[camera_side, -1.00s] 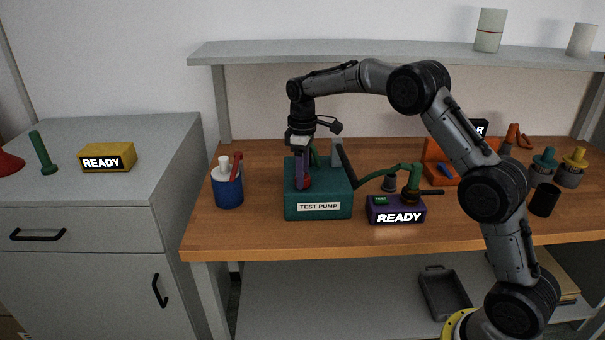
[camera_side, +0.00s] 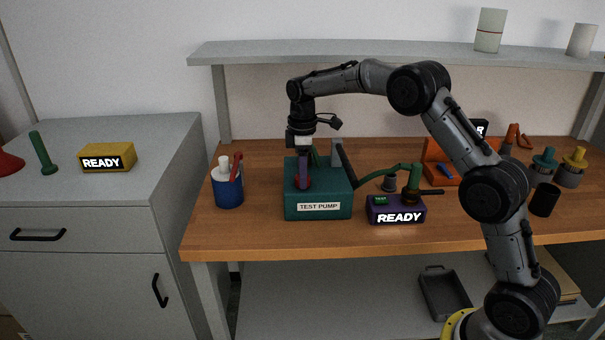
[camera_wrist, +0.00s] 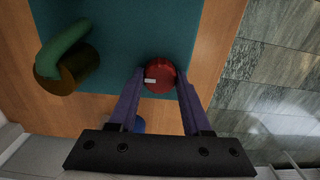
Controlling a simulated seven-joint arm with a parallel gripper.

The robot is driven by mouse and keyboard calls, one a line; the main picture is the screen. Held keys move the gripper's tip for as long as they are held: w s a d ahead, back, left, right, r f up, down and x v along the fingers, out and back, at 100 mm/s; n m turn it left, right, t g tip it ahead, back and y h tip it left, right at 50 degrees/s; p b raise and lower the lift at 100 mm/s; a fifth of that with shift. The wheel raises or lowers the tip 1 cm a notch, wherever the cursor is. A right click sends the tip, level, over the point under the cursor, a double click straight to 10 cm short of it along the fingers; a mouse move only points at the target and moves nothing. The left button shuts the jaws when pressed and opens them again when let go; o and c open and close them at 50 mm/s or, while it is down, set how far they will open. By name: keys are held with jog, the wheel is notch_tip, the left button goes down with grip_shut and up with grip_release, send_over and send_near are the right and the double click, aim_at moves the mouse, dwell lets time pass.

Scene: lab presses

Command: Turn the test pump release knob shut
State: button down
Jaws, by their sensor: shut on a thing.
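The test pump (camera_side: 330,206) is a teal box with a white "TEST PUMP" label, standing on the wooden bench. Its red release knob (camera_wrist: 161,75) has a white mark that points left in the wrist view. In the side view the knob (camera_side: 304,183) is partly hidden by my fingers. My gripper (camera_wrist: 158,78) points down over the pump's top and is shut on the red knob, with one purple finger on each side of it. It also shows in the side view (camera_side: 303,182).
A shelf (camera_side: 400,52) hangs behind.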

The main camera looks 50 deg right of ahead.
jog(key=shift+r, duration=0.1)
jog(key=shift+c, duration=1.7)
grip_release()
notch_tip(320, 180, up, 14)
